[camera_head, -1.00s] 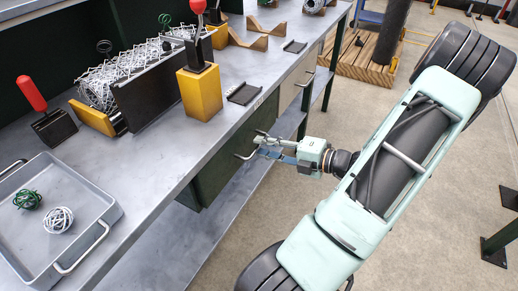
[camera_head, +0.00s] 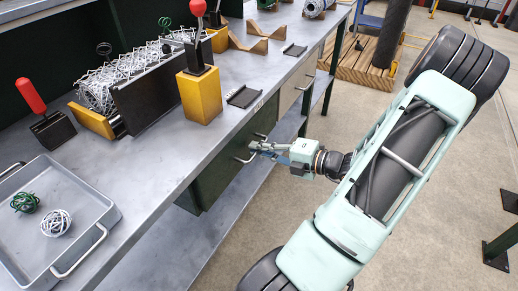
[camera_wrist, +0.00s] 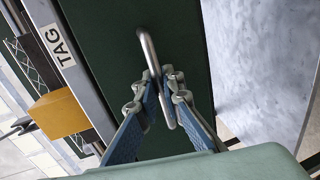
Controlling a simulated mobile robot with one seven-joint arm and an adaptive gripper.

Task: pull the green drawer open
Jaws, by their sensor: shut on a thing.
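The green drawer (camera_head: 215,178) hangs under the front edge of the workbench, and its dark green front fills the middle of the wrist view (camera_wrist: 186,30). It looks closed. Its metal bar handle (camera_wrist: 147,48) runs between my fingers. My gripper (camera_wrist: 163,88) is shut on the handle, with a blue-padded finger on each side. In the head view my gripper (camera_head: 256,149) is at the drawer front, and the fingers partly hide the handle there.
A grey tray (camera_head: 107,213) with wire balls stands at the bench's left. A yellow block with a red-knobbed lever (camera_head: 201,96) stands above the drawer. A beige drawer (camera_head: 296,84) is farther along.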

